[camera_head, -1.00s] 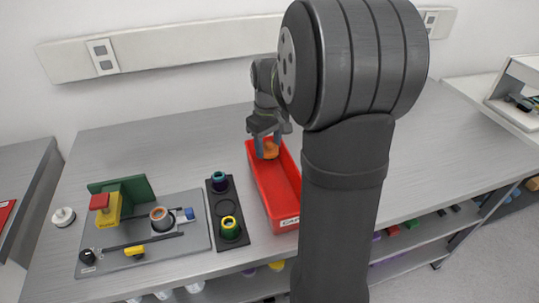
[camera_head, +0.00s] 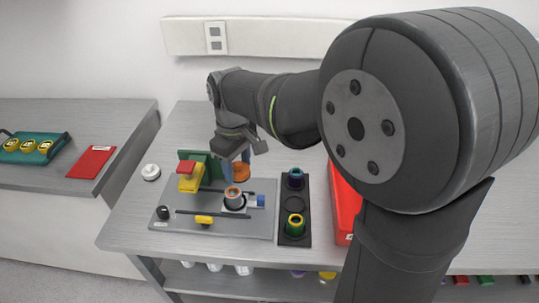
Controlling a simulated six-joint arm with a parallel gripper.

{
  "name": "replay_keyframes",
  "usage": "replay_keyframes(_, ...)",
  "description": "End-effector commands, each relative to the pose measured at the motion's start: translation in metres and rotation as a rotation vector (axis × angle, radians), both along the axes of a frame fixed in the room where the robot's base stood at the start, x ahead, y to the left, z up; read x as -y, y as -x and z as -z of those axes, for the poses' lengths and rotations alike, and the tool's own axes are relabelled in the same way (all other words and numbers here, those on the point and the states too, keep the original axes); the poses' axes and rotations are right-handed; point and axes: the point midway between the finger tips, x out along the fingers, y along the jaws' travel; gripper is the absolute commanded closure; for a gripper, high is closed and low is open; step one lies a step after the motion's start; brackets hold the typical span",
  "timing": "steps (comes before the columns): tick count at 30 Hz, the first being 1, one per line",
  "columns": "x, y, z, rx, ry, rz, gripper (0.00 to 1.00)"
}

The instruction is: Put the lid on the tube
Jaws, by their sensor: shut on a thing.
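My gripper (camera_head: 236,166) is shut on an orange lid (camera_head: 241,173), holding it in the air just above and behind the tube in the picture. The tube (camera_head: 234,199) stands upright on the grey fixture plate, a short grey cylinder with an orange-brown rim and a dark open mouth. A white holder shows around its lower part. The lid and the tube look apart. The gripper's fingers partly cover the lid, and its exact height over the plate is hard to tell.
The grey plate (camera_head: 180,222) carries a red-and-yellow block (camera_head: 188,180) before a green upright, a blue block (camera_head: 260,201) and a yellow piece (camera_head: 203,220). A black rack (camera_head: 295,238) with two ringed pieces and a red bin (camera_head: 343,212) lie right, the bin partly behind my arm.

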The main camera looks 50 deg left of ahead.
Motion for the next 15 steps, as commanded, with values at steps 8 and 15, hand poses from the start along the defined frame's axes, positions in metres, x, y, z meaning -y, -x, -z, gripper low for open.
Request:
replay_keyframes(8, -0.003, 0.024, 0.002, -0.001, 0.001, -0.049, 0.72)
replay_keyframes(15, -0.003, 0.024, 0.021, -0.001, 0.003, -0.048, 0.72)
